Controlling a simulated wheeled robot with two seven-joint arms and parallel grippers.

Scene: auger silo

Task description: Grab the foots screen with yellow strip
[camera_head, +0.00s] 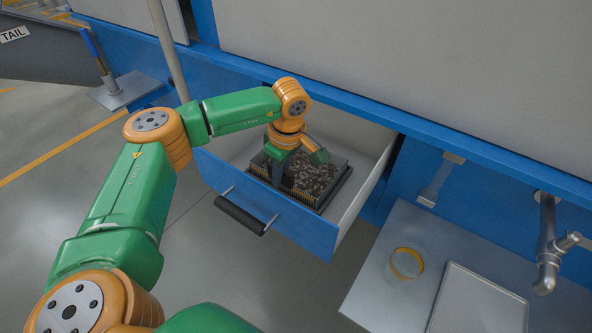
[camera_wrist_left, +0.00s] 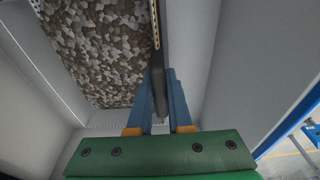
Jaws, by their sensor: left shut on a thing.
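The foots screen (camera_head: 318,180) is a dark-framed tray full of grey-brown flakes, lying inside an open drawer with a blue front (camera_head: 285,222). A yellow strip (camera_head: 303,196) runs along its near edge. In the left wrist view the flakes (camera_wrist_left: 100,50) fill the upper left, and the yellow-dotted rim (camera_wrist_left: 155,25) shows beside a dark wall. My left gripper (camera_head: 277,178) reaches down into the drawer at the screen's near left side. In the left wrist view its two blue fingers (camera_wrist_left: 161,88) are shut on the dark edge wall of the screen. My right gripper is not in view.
The drawer has a black handle (camera_head: 241,215) and pale side walls close around the screen. A blue beam and large grey panel stand behind. At right, a metal table holds a clear cup with a yellow band (camera_head: 407,262) and a flat tray (camera_head: 478,303); a tap (camera_head: 548,245) is beside them.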

